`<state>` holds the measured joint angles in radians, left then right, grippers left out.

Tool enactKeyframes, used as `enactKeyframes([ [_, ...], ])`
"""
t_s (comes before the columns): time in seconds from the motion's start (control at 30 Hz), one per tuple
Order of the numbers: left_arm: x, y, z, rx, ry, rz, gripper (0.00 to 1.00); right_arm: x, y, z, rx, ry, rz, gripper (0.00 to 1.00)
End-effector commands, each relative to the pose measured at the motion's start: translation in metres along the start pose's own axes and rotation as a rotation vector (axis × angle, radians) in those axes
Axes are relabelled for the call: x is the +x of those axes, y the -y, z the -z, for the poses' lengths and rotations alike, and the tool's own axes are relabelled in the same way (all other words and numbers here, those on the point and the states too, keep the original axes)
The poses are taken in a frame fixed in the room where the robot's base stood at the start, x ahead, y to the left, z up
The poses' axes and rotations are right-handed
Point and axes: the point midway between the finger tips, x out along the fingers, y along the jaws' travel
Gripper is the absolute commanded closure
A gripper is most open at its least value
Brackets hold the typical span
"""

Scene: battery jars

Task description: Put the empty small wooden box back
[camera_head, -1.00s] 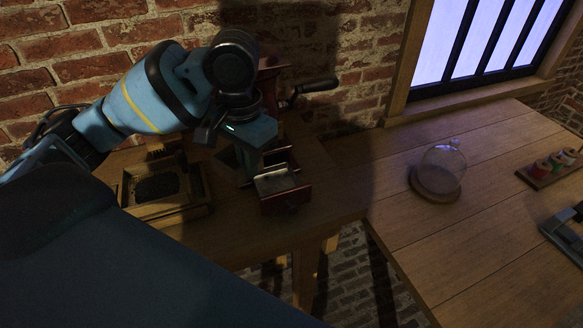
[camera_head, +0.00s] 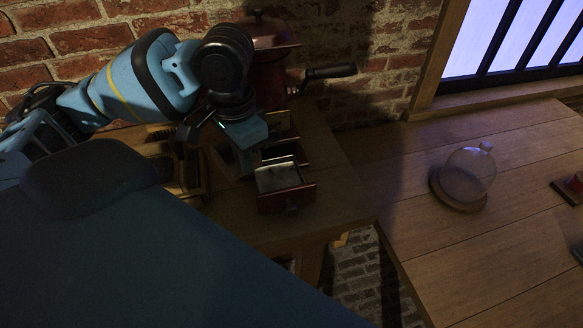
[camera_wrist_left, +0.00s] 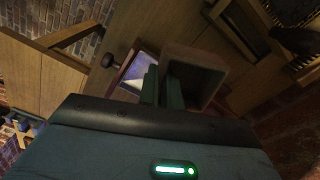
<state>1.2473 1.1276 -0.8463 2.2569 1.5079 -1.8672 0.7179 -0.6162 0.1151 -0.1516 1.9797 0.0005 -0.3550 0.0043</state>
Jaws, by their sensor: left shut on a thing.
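My left gripper (camera_head: 247,150) points down beside the red drawer, over the back table. In the left wrist view its fingers (camera_wrist_left: 163,84) are closed on one wall of a small wooden box (camera_wrist_left: 197,77), an open, square, brown box. Its inside looks dark and I see no contents. In the head view the box is mostly hidden behind my gripper. My right gripper is not in view.
A red grinder (camera_head: 268,80) with a dark crank handle stands by the brick wall. A red-fronted drawer (camera_head: 287,197) stands out before it, with a pale inside. A wooden tray (camera_head: 192,188) lies left, partly hidden by my arm. A glass dome (camera_head: 468,175) stands right.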

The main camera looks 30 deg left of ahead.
Motion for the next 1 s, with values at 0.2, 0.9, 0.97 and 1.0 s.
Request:
enactKeyframes([
  [0.2,0.043,0.0,-0.001,-0.001,0.006,-0.001,1.0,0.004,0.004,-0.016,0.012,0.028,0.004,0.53],
  [0.9,0.043,-0.02,0.048,0.001,-0.003,-0.001,1.0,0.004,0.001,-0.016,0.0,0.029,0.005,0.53],
  [0.97,0.043,-0.023,0.054,0.0,-0.003,-0.001,1.0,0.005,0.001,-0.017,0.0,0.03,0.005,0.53],
  [1.0,0.043,-0.025,0.06,0.001,-0.004,-0.001,1.0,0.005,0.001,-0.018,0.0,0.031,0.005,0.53],
])
